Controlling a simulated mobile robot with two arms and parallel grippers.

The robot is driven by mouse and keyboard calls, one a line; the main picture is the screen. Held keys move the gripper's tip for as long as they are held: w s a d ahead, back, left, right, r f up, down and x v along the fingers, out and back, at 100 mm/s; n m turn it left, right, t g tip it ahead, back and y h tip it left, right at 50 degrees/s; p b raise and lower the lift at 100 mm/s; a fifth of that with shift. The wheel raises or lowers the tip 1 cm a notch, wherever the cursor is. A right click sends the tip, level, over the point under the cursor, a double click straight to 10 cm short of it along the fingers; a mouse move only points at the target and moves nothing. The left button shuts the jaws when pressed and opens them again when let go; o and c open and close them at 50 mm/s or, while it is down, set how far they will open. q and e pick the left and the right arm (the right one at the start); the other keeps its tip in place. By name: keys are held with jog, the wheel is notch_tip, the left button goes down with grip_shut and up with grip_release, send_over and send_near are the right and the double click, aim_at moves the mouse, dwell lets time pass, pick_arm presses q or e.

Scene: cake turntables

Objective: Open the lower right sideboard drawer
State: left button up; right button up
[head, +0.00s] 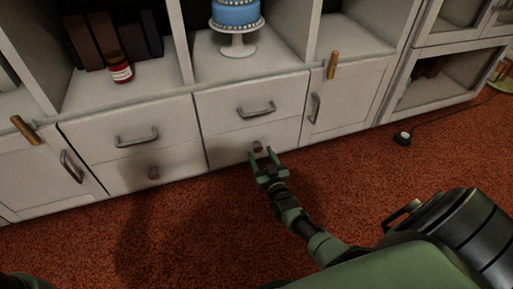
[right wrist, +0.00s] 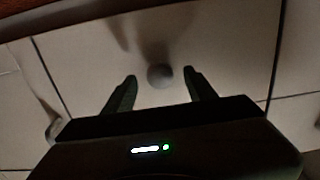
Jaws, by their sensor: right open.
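The lower right drawer (head: 231,148) of the white sideboard is closed, its front flush with the drawer above. It has a small round dark knob (head: 257,146). My right gripper (head: 263,153) is open in front of this drawer, with its fingertips close to the knob. In the right wrist view the knob (right wrist: 160,76) lies between and just beyond the two open fingers (right wrist: 160,84), and I see no contact. My left gripper does not show.
The upper drawer (head: 233,103) has a bar handle (head: 256,109). The lower left drawer (head: 188,165) is closed. A cake stand (head: 237,47) with a blue cake (head: 236,14) and a red jar (head: 120,68) stand on the shelf above.

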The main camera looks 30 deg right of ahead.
jog(key=shift+w+d, duration=0.1)
jog(key=shift+w, duration=0.5)
jog(key=shift+s, duration=0.1)
grip_shut()
dwell(0.9)
